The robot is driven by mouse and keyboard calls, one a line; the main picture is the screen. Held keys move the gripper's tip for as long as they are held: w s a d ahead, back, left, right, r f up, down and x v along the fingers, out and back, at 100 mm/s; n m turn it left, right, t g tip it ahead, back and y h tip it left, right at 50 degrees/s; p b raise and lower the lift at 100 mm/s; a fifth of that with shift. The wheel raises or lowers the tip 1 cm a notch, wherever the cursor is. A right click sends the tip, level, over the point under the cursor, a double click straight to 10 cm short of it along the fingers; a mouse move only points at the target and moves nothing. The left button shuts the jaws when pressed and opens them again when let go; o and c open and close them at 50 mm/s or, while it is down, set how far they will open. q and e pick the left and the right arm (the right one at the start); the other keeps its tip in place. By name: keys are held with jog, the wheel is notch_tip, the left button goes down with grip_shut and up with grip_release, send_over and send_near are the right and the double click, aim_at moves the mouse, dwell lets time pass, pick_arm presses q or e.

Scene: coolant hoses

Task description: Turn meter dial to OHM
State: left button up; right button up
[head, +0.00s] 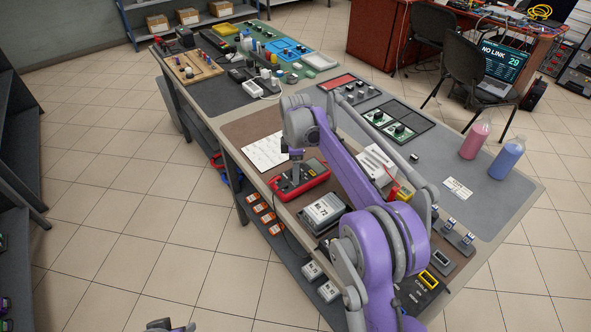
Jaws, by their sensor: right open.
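The red meter (316,176) lies on the workbench, left of my right arm's purple link. Its dark display end shows. Its dial is hidden or too small to make out, so I cannot read its setting. My right gripper (296,172) points down over the meter's left part and is open. I cannot tell whether its fingers touch the dial. A small grey and purple piece at the bottom edge looks like part of my left arm; its jaws do not show clearly.
A grey battery-like box (325,210) stands in front of the meter, and a white sheet (265,152) lies behind it. Pink (476,139) and blue (507,158) bottles stand at the right. Trays and small parts fill the bench's far end.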

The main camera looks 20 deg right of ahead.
jog(key=shift+f, duration=0.15)
jog(key=shift+c, duration=0.3)
grip_shut()
